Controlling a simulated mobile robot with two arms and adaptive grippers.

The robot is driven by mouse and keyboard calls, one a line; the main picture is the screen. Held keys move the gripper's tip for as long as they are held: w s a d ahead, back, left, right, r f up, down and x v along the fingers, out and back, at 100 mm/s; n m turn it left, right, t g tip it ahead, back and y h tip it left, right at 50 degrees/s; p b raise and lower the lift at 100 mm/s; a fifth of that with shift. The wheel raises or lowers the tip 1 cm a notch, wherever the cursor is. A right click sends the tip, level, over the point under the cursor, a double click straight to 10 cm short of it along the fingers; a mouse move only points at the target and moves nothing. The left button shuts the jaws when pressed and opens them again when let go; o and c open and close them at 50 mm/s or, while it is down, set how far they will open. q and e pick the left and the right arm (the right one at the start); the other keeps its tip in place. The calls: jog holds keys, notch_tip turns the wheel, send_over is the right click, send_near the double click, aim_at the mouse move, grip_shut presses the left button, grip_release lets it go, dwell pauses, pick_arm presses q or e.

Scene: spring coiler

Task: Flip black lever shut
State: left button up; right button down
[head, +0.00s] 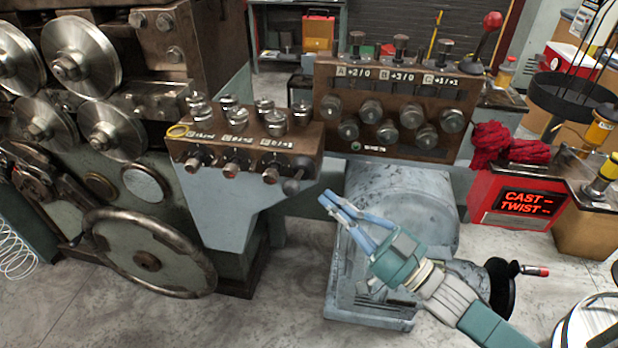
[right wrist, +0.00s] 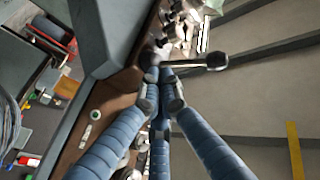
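A short lever (head: 293,186) with a dark round knob sticks out at the lower right end of the brown control box (head: 300,146). In the right wrist view, a lever with a black knob (right wrist: 215,62) points right, just beyond my fingertips. My right gripper (head: 334,203) is in front of and below the right end of the box, right of the lever. In the right wrist view its blue fingers (right wrist: 163,92) converge close together, and I cannot tell whether they are shut or touch the lever. I see nothing held. My left gripper is not in view.
A second brown panel (head: 390,105) with several knobs stands behind. A red-knobbed lever (head: 490,22) rises at its right. A grey rounded housing (head: 400,190) lies under my right arm. A handwheel (head: 150,258) stands at the left. A red display box (head: 522,203) is at the right.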

jog(key=s+d+r+n+g+y, duration=0.4)
jog(key=s+r+n+g+y, duration=0.1)
jog(key=r+g+y, duration=0.1)
jog(key=shift+s+d+r+y, duration=0.15)
jog(key=shift+r+y, duration=0.65)
jog(key=shift+r, duration=0.1)
jog(key=shift+n, duration=0.3)
notch_tip(320, 180, up, 5)
jog(key=p, duration=0.4)
send_over(295, 183)
jog(key=d, duration=0.4)
jog(key=shift+s+a+f, duration=0.1)
jog(key=shift+a+f, duration=0.2)
jog(key=shift+f, duration=0.35)
jog(key=shift+s+a+f, duration=0.1)
jog(key=shift+a+f, duration=0.15)
jog(key=shift+f, duration=0.45)
jog(key=shift+s+a+f, duration=0.1)
jog(key=shift+a+f, duration=0.2)
jog(key=shift+f, duration=0.35)
jog(key=shift+s+f+n+g+b, duration=0.15)
jog(key=shift+f+n+g+b, duration=0.2)
jog(key=shift+n+g+b, duration=0.2)
